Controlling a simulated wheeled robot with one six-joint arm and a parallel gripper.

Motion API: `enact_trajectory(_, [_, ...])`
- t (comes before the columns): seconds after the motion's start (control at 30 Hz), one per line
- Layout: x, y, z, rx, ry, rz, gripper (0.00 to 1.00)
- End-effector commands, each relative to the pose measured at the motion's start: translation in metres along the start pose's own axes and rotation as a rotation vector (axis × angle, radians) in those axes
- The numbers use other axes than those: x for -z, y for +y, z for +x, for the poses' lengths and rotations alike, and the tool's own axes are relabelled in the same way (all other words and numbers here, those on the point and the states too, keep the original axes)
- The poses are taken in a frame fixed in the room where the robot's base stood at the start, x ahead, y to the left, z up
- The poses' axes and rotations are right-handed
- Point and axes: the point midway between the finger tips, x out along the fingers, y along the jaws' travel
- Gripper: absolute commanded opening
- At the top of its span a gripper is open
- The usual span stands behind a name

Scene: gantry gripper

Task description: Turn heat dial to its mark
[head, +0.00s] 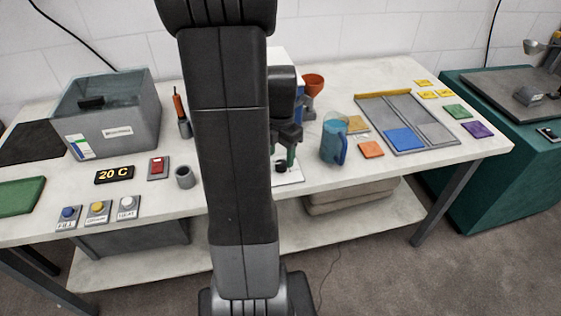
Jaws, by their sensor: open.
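A small dark knob (281,166), which looks like the heat dial, stands on a white plate (291,178) just right of my arm, near the table's front edge. Its mark and pointer cannot be made out. My gripper (287,150) is pointed down over this plate, close to the knob. It is partly hidden behind my arm and looks open with nothing held. Whether a finger touches the knob cannot be told. A display (114,174) on the left of the table reads 20 C.
A blue jug (334,139) stands close right of my gripper, with an orange tile (371,149) and a grey tray (436,131) beyond. An orange funnel (313,84) is behind. Left are a grey tank (128,120), a grey cup (185,177) and labelled buttons (98,212).

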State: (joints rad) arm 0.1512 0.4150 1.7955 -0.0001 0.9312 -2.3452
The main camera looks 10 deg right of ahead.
Motion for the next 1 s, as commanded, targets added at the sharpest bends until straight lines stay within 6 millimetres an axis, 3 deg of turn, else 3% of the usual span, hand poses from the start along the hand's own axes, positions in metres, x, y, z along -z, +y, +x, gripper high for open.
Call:
enact_trajectory(0.2, [0.0,0.0,0.029,0.002,0.002,0.0,0.52])
enact_trajectory(0.6, [0.0,0.0,0.035,0.0,0.0,0.0,0.52])
enact_trajectory(0.83, [0.0,0.0,0.035,0.0,0.0,0.0,0.08])
enact_trajectory(1.0, [0.0,0.0,0.035,0.0,0.0,0.005,0.08])
